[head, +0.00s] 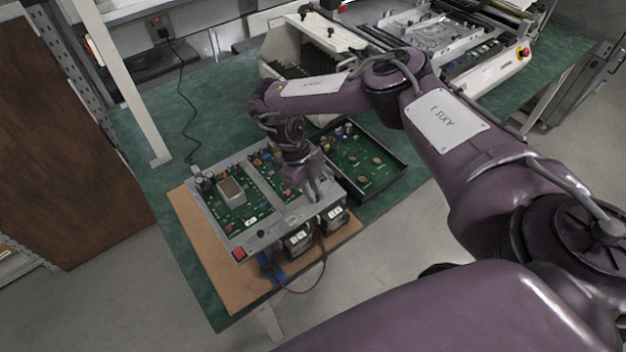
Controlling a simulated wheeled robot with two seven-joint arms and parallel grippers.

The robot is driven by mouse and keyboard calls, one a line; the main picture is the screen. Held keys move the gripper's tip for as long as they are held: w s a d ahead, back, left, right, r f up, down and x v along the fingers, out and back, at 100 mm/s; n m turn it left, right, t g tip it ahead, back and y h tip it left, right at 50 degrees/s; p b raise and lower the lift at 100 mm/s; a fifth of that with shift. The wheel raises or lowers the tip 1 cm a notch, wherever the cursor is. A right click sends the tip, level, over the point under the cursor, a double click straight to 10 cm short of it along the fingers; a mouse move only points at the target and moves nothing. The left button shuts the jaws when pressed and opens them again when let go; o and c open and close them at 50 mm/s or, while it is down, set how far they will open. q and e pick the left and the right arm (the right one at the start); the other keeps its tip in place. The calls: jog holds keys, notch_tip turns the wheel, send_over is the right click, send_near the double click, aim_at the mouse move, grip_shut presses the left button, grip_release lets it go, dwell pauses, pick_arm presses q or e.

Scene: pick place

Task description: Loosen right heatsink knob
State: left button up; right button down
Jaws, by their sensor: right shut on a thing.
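A grey-framed fixture (222,233) with green circuit boards (250,210) lies on a brown board on the green table. My right gripper (312,192) points down over the right part of this fixture, with its fingers close together at the board. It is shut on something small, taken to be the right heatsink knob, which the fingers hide. A grey block (230,190), perhaps a heatsink, sits on the left circuit board. My left gripper is not in view.
An open black tray (402,172) with a green board lies right of the fixture. Black boxes (298,241) and a red cable (318,278) are at its front edge. A white bin (285,48) and a machine with a red button (524,52) stand behind.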

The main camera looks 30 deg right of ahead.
jog(key=c, duration=1.4)
grip_release()
jog(key=shift+o, duration=0.2)
jog(key=v, duration=0.7)
jog(key=shift+r, duration=0.3)
jog(key=shift+w, duration=0.1)
